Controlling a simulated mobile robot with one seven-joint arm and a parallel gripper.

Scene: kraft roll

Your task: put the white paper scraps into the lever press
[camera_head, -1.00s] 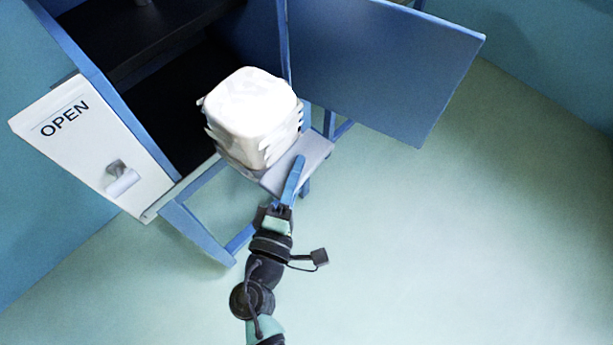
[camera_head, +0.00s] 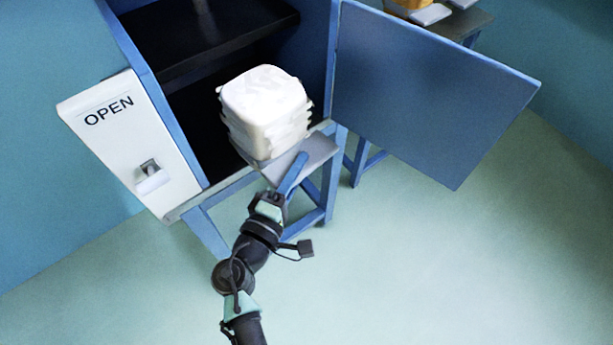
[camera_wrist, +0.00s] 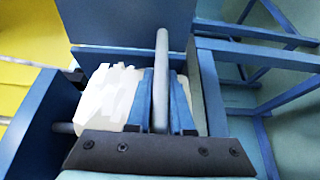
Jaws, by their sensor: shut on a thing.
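The white paper scraps (camera_head: 262,100) form a rounded stack on a grey tray (camera_head: 308,158). In the wrist view, the scraps (camera_wrist: 110,95) lie left of the tray (camera_wrist: 161,70), which appears edge-on. My gripper (camera_head: 292,172) is shut on the tray's near edge. In the wrist view its blue fingers (camera_wrist: 162,100) lie on both sides of that edge. The lever press (camera_head: 153,98) is a blue frame with a dark interior, open at the front. In the head view the stack overlaps its opening; how far inside it is I cannot tell.
A white panel marked OPEN (camera_head: 108,112) with a small handle (camera_head: 152,178) is left of the opening. A blue door (camera_head: 430,90) stands open to the right. Behind it is a stand with an orange thing (camera_head: 410,5), partly cut off. The floor (camera_head: 430,260) in front is clear.

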